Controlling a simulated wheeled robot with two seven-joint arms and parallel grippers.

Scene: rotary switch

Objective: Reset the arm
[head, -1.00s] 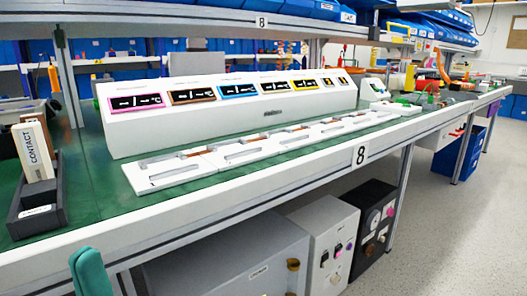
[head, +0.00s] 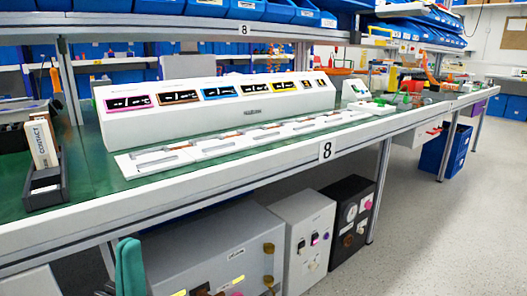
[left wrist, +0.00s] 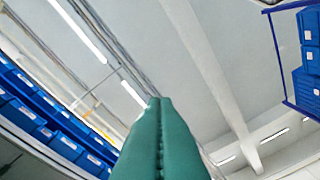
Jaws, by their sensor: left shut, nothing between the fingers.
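My left gripper (head: 130,266) shows as teal fingers at the bottom left of the head view, in front of the bench and beside a grey cabinet. In the left wrist view its two teal fingers (left wrist: 158,140) lie against each other, with nothing between them, and the ceiling behind. Under the bench stand the grey cabinet (head: 205,255) with brown knobs, a white box (head: 305,240) with knobs, and a black box (head: 350,215) with round dials. I cannot tell which knob is the rotary switch. My right gripper is not in view.
The green-topped bench (head: 90,170) carries a long white display unit (head: 130,125) with coloured panels, flat white trays (head: 150,162) and a dark holder (head: 45,188). Blue bins (left wrist: 70,145) show in the wrist view. The floor (head: 440,235) at the right is clear.

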